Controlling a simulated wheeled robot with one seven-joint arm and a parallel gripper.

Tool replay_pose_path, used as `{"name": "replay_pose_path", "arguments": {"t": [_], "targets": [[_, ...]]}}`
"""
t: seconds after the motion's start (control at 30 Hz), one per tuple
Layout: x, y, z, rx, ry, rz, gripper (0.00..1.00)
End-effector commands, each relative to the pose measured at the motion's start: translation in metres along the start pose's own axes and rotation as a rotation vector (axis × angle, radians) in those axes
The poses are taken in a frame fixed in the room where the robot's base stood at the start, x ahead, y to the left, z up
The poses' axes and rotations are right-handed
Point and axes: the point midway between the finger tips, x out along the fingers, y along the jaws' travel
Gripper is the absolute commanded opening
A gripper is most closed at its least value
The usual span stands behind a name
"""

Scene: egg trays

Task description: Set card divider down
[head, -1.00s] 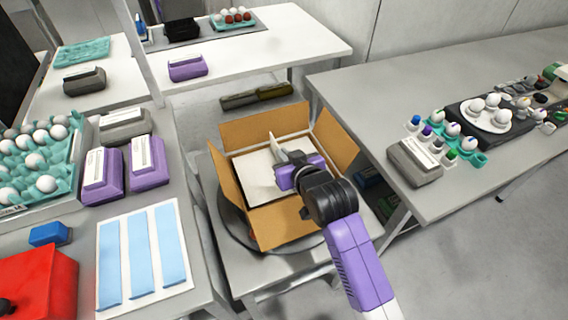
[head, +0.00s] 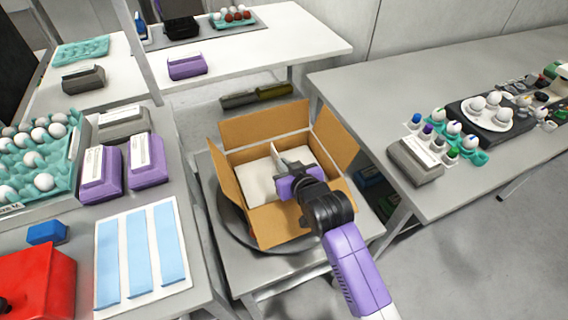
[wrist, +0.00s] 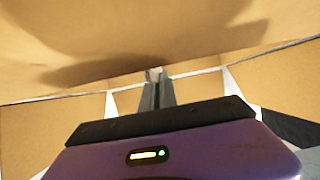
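An open cardboard box (head: 282,225) stands on a small table in the head view. Pale card shows inside it. The card divider (head: 279,160) appears as a thin pale upright piece between two pale areas, down inside the box walls. My gripper (head: 286,178) reaches into the box from the right and covers part of the divider. In the wrist view the fingers (wrist: 154,92) are close together at a pale edge, and seem shut on the divider. The fingertips are small, and the divider's lower edge is hidden, so I cannot tell whether it touches the bottom.
The box flaps stand outward around the opening. A left table holds an egg tray (head: 75,158), purple packs (head: 147,160) and a red box (head: 38,284). The right table (head: 350,88) holds eggs and small items. Open floor lies at the lower right.

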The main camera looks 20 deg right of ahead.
Motion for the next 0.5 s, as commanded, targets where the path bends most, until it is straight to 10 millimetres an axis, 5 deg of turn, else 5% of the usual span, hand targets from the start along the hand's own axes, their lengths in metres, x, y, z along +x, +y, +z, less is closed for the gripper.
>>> {"name": "replay_pose_path", "arguments": {"t": [0.07,0.2,0.5], "targets": [[0.0001,0.0000,0.0001,0.000,0.000,0.000,0.00],[0.0000,0.0000,0.0002,0.000,0.000,0.000,0.25],[-0.0003,0.0000,-0.0005,0.000,0.000,0.000,0.25]]}}
